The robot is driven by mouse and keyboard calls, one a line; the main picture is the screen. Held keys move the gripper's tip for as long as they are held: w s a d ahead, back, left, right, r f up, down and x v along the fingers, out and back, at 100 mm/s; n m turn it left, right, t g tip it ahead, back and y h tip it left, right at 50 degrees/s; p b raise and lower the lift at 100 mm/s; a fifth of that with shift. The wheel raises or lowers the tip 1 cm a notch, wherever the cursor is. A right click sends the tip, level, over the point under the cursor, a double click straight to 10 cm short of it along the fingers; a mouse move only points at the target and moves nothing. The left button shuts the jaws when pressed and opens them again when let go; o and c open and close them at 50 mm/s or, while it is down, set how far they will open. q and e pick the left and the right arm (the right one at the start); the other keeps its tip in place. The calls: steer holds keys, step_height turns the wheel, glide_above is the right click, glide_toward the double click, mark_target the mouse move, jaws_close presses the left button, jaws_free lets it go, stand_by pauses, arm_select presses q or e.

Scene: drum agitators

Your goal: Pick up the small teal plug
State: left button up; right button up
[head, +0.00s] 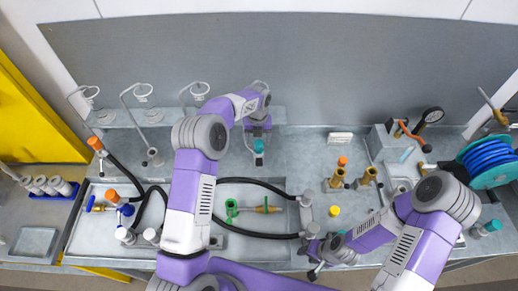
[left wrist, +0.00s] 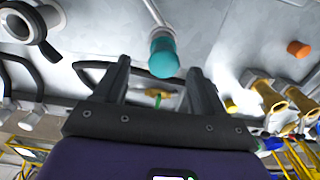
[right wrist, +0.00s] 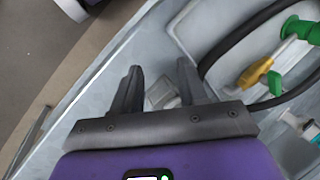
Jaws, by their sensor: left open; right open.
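The small teal plug (head: 259,146) shows just below my left gripper (head: 258,138) at the back middle of the bench. In the left wrist view the teal plug (left wrist: 163,58) is a short rounded cylinder with a grey stem behind it. It appears in the gap between the two fingertips, not gripped; whether it lies level with the tips I cannot tell. My left gripper (left wrist: 160,68) is open and empty. My right gripper (head: 315,268) is near the bench's front edge; in the right wrist view its fingers (right wrist: 160,75) are open and empty.
A shallow tray holds a green and brass valve (head: 240,208) and black hoses (head: 258,183). Brass fittings (head: 335,180), an orange cap (head: 343,161) and a yellow cap (head: 333,211) stand to the right. A blue hose reel (head: 487,161) is at far right. Ring stands (head: 143,92) are at back left.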

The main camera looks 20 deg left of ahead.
mark_target(259, 143)
arm_select(q)
steer(key=f+b, duration=0.1)
steer(key=f, duration=0.1)
steer(key=f+b, duration=0.1)
steer(key=f, duration=0.2)
steer(key=shift+w+d+f+b, duration=0.15)
steer(key=shift+d+f+b, duration=0.05)
steer(key=shift+b, duration=0.2)
arm_select(e)
step_height(259, 143, down, 3)
steer(key=shift+f, duration=0.1)
arm_select(q)
steer(key=shift+r, duration=0.1)
steer(key=c, duration=1.1)
step_height(259, 143, up, 9)
steer(key=p, duration=0.5)
steer(key=shift+r, duration=0.2)
steer(key=shift+c, duration=0.2)
steer(key=shift+r, duration=0.35)
arm_select(e)
step_height(259, 143, up, 6)
steer(key=shift+f, duration=0.2)
